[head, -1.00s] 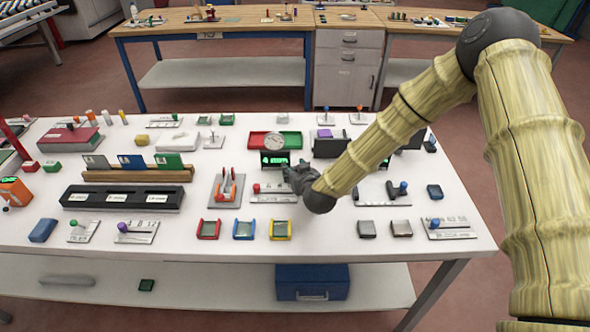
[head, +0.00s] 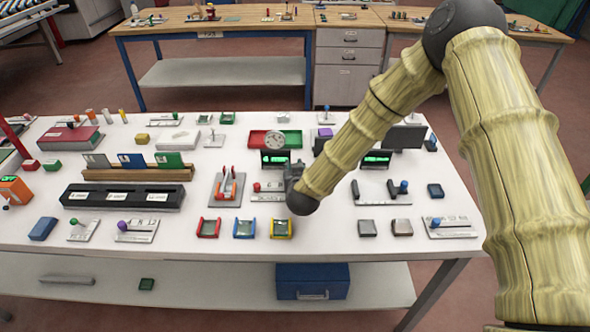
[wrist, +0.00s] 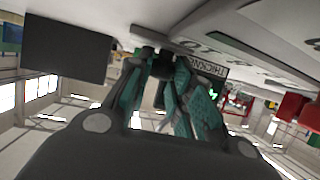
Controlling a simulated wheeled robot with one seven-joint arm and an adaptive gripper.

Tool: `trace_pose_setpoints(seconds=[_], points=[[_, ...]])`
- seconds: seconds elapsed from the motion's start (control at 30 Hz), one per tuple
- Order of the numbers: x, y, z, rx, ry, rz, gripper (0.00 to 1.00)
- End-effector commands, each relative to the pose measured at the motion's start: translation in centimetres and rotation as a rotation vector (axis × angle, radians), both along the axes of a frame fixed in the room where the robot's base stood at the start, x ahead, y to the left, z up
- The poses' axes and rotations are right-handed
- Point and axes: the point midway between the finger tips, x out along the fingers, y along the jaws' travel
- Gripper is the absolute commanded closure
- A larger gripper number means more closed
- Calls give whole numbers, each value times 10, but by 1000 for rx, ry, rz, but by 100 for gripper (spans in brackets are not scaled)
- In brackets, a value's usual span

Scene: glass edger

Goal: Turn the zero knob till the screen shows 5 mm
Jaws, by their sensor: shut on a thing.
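My gripper (head: 293,172) is at the near right of a small black screen (head: 275,158) with green characters too small to read. In the wrist view, the teal fingers of my gripper (wrist: 163,66) are closed on a small dark thing (wrist: 150,53), which looks like a knob and is mostly hidden by them. A label reading "THICKNE…" (wrist: 207,66) is beside the fingers. In the head view my gripper hides the knob and part of the plate (head: 268,197) below the screen. I cannot read which knob it is.
A red-knobbed lever (head: 257,187) is just left of my gripper. A second screen (head: 377,157) with green characters stands to the right, behind a plate with a blue knob (head: 403,187). Red, blue and yellow trays (head: 281,229) lie in front.

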Motion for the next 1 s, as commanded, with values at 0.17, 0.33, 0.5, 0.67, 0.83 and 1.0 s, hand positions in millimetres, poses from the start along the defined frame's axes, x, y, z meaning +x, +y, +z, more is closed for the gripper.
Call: trace_pose_setpoints(seconds=[0.17, 0.33, 0.5, 0.67, 0.83, 1.0], points=[[1, 2, 1, -2, -3, -112, 100], [1, 4, 1, -1, -4, -206, 100], [1, 4, 1, 0, -3, -273, 100], [2, 4, 1, 0, -3, -309, 100], [2, 4, 1, 0, -3, -321, 100], [2, 4, 2, 0, -3, -321, 100]])
